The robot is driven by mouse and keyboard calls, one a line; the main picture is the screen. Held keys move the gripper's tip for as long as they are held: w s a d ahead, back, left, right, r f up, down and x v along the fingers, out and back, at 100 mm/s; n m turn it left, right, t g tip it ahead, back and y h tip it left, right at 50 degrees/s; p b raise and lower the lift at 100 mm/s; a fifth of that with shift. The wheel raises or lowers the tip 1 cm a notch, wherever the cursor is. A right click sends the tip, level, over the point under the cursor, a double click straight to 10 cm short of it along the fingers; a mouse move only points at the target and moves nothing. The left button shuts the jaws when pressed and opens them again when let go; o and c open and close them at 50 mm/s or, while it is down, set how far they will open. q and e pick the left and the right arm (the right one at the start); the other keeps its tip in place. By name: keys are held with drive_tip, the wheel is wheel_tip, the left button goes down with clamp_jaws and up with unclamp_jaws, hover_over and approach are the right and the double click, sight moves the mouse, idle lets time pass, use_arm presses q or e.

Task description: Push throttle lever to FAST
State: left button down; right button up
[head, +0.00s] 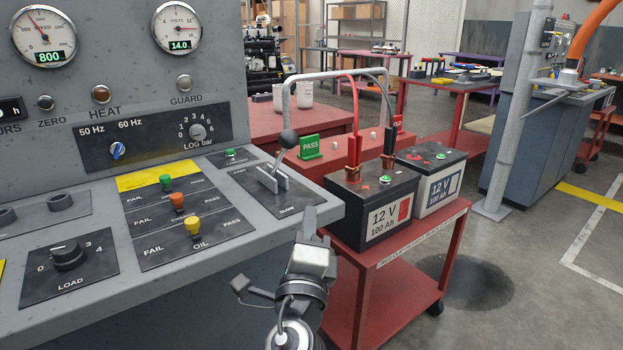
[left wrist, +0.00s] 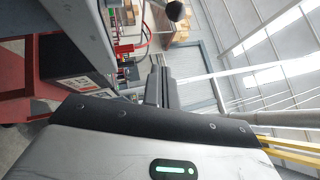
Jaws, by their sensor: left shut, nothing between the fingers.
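The throttle lever (head: 280,154) stands up from a dark slotted plate on the sloping console and leans away toward the back. It has a black ball knob (head: 289,138). The word at the plate's near end looks like SLOW; I cannot read a FAST marking. My left gripper (head: 309,216) is shut and empty, in front of the console's right edge, nearer than the lever and apart from it. In the left wrist view its fingers (left wrist: 158,86) are together, and the dark knob (left wrist: 175,11) shows beyond them at the top. My right gripper is not in view.
The speed gauge (head: 43,37) shows 800. Fail/pass knobs (head: 177,201) and a LOAD dial (head: 68,256) are on the console left of the lever. A red cart (head: 400,278) with two batteries stands close to the right of my gripper.

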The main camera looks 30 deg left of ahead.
sight(280, 157)
use_arm(q)
drive_tip(key=w+a+r+p, duration=0.4)
drive_tip(key=w+a+r, duration=0.2)
drive_tip(key=w+a, duration=0.2)
drive_tip(key=shift+w+r+y, duration=0.15)
drive_tip(key=shift+w+y, duration=0.15)
drive_tip(key=shift+w, duration=0.25)
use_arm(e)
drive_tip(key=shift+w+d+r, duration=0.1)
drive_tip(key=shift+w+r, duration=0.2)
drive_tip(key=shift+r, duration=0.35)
